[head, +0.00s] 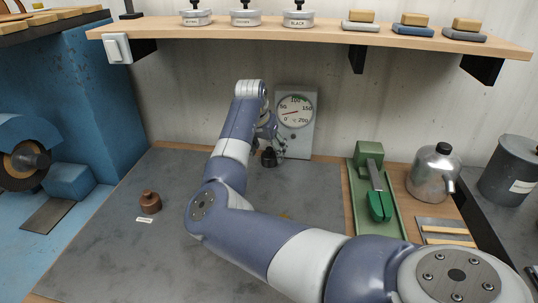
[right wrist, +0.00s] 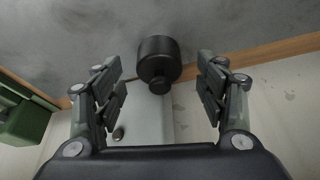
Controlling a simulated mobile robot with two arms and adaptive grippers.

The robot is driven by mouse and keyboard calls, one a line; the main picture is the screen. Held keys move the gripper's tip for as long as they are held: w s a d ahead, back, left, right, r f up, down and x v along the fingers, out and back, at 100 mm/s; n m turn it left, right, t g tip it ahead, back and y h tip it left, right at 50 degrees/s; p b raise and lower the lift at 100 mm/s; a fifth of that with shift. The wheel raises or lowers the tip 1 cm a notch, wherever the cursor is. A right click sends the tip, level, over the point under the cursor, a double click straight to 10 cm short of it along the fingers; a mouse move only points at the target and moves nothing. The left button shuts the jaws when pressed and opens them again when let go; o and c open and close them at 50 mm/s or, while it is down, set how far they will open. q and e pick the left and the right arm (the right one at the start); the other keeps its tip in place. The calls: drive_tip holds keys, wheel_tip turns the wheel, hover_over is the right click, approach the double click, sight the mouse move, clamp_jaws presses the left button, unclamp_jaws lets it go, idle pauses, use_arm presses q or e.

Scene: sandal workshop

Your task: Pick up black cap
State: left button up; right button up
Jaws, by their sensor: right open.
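The black cap (head: 269,157) is a small dark cylinder with a knob, near the back edge of the grey mat, in front of the gauge. In the right wrist view the black cap (right wrist: 158,60) lies between and slightly beyond the fingertips, with a gap on each side. My right gripper (right wrist: 161,80) is open and empty around that line. In the head view my right gripper (head: 270,135) is partly hidden by my own arm, just above the cap. My left gripper is not in view.
A brown cap (head: 150,203) stands on the grey mat (head: 100,240) by a label. The dial gauge (head: 295,120) stands close behind the black cap. A green tray (head: 361,205), a metal pot (head: 434,172) and a grey canister (head: 510,170) stand right. A wooden shelf (head: 330,30) hangs above.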

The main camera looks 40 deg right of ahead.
drive_tip(key=shift+x, duration=1.1)
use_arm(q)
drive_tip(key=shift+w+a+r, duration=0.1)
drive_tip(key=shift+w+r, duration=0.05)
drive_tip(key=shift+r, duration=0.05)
use_arm(e)
drive_tip(key=c, duration=1.1)
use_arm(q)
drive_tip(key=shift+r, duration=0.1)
use_arm(e)
drive_tip(key=shift+r, duration=0.15)
